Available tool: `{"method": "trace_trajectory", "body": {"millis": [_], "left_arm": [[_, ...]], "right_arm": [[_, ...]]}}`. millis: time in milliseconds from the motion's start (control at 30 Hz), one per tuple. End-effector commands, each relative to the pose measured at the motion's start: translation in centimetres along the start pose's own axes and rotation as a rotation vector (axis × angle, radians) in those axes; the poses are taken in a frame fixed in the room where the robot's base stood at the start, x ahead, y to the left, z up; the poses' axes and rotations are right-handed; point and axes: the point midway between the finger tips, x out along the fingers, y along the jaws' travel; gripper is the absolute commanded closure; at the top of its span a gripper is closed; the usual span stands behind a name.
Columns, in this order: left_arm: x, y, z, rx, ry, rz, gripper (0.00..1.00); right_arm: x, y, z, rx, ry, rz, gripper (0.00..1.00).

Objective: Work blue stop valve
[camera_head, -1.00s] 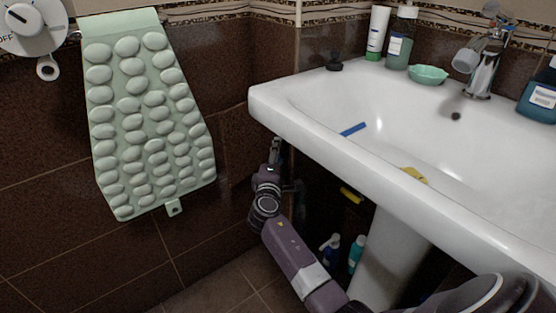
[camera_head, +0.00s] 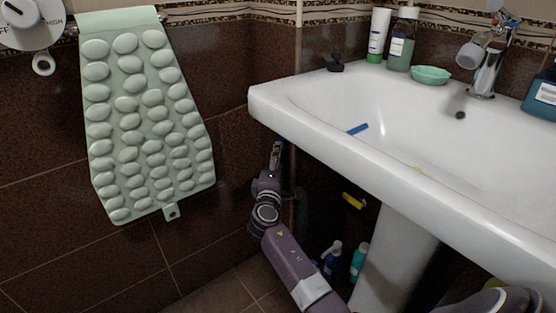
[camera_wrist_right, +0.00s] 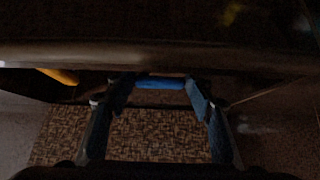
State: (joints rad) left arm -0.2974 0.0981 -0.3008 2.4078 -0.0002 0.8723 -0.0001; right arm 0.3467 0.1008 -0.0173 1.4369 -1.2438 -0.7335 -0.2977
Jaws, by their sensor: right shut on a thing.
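The blue stop valve handle (camera_wrist_right: 160,83) shows in the right wrist view as a short blue bar. My right gripper (camera_wrist_right: 157,88) has its two fingers at the ends of this bar and is shut on it. In the head view my right gripper (camera_head: 277,150) points up under the left end of the sink, close to the wall corner. The blue handle cannot be made out there. My left gripper is in neither view.
A yellow handle (camera_head: 353,201) is right of my gripper, under the white sink (camera_head: 300,120); it also shows in the wrist view (camera_wrist_right: 58,76). The sink pedestal (camera_head: 393,260) and bottles (camera_head: 358,260) stand farther right. A pale green mat (camera_head: 150,120) hangs left.

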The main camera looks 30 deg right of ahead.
Motion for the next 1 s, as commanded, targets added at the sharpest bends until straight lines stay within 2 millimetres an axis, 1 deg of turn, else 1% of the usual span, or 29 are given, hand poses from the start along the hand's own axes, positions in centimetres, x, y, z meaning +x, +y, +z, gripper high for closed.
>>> {"method": "trace_trajectory", "body": {"millis": [167,200,233,500,633,767,1000], "left_arm": [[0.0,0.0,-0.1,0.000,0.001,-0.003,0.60],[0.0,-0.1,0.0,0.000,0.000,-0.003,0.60],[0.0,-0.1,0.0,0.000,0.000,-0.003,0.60],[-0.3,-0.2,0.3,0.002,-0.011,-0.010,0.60],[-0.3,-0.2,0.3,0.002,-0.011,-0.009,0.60],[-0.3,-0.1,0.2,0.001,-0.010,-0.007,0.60],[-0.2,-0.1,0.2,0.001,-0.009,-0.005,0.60]], "right_arm": [[0.0,-0.1,0.1,0.004,-0.001,-0.003,0.75],[0.0,-0.1,0.1,0.004,-0.001,-0.003,0.47],[0.0,-0.1,0.1,0.004,-0.001,-0.003,0.44],[0.0,-0.1,0.0,0.002,0.000,-0.001,0.44],[-0.8,-0.1,0.0,0.002,0.002,-0.002,0.44],[-2.8,-0.2,0.0,0.003,0.001,-0.004,0.44],[-8.1,-0.2,0.0,0.003,0.001,-0.005,0.44]]}}
